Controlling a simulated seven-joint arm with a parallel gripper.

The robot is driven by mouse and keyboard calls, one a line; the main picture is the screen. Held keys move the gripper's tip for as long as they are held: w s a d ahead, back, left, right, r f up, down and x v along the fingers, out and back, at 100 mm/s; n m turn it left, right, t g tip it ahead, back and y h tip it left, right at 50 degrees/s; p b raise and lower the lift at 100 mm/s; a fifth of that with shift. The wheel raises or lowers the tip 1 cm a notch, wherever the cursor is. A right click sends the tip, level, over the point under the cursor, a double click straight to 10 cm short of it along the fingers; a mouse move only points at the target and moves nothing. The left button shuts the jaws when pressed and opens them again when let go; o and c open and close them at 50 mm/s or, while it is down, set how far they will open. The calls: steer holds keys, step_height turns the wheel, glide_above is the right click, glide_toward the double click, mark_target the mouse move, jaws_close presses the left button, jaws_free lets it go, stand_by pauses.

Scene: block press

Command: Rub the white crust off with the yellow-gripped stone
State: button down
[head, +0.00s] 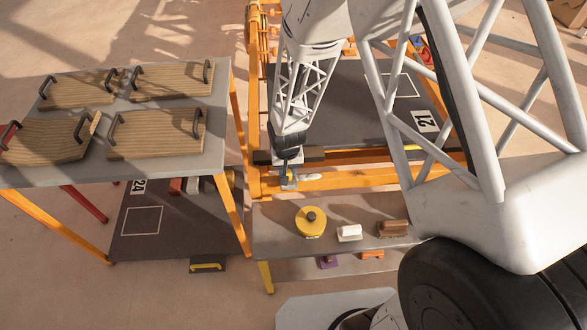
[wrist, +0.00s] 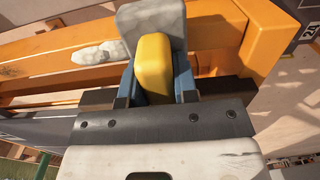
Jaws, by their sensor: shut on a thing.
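My gripper (head: 289,181) is shut on the yellow grip (wrist: 154,66) of a pale grey stone (wrist: 152,22). In the wrist view, blue fingers sit on both sides of the grip, and the stone extends beyond it. The white crust (wrist: 100,52) is a lumpy patch on an orange beam (wrist: 60,44), left of the stone and apart from it. In the head view the crust (head: 311,177) is a small pale spot just right of my gripper. The stone overlaps the beam in the wrist view; I cannot tell whether they touch.
A grey shelf (head: 280,240) in front of the orange frame holds a yellow disc (head: 311,222), a white-handled tool (head: 349,233) and a brown brush (head: 393,229). At left, a grey table (head: 215,105) bears several wooden boards with dark handles.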

steer(key=shift+d, duration=0.6)
steer(key=shift+d+f, duration=0.25)
steer(key=shift+d, duration=0.05)
steer(key=shift+d+r, duration=0.3)
steer(key=shift+d, duration=0.2)
steer(key=shift+d+f, duration=0.3)
steer(key=shift+d, duration=0.55)
steer(key=shift+d+r, duration=0.45)
steer(key=shift+d, duration=0.65)
steer(key=shift+d+f, duration=0.15)
steer(key=shift+d, duration=0.6)
steer(key=shift+d+f, duration=0.15)
steer(key=shift+d, duration=0.6)
steer(key=shift+w+d+r, duration=0.1)
steer(key=shift+d+r, duration=0.2)
steer(key=shift+d, duration=0.35)
step_height(320, 180, up, 8)
steer(key=shift+f, duration=0.25)
